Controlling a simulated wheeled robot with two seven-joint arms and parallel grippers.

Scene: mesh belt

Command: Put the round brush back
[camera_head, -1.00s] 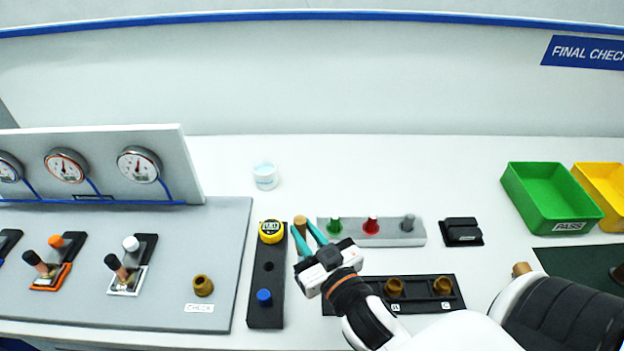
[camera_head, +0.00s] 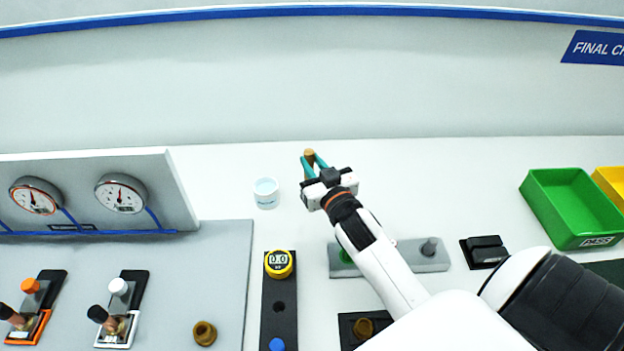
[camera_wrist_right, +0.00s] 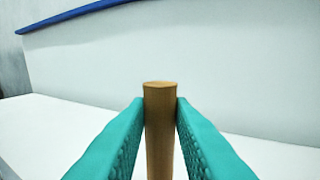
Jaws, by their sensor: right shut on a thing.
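My right gripper (camera_head: 312,166) is shut on a round wooden handle (camera_head: 309,154), which I take to be the round brush. It is over the back part of the white table, right of the white cup. In the right wrist view the handle (camera_wrist_right: 160,130) stands upright between the teal fingers of the right gripper (camera_wrist_right: 160,108). Its lower end is hidden, so I see no bristles. A black holder strip (camera_head: 279,326) with an empty-looking dark hole stands nearer the front. My left gripper is not in view.
The white cup (camera_head: 266,194) stands just left of the gripper. A grey block (camera_head: 436,262) with knobs is partly under my right arm. A yellow gauge (camera_head: 279,264) sits on the black strip. A green tray (camera_head: 570,208) is at right. The back of the table is mostly clear.

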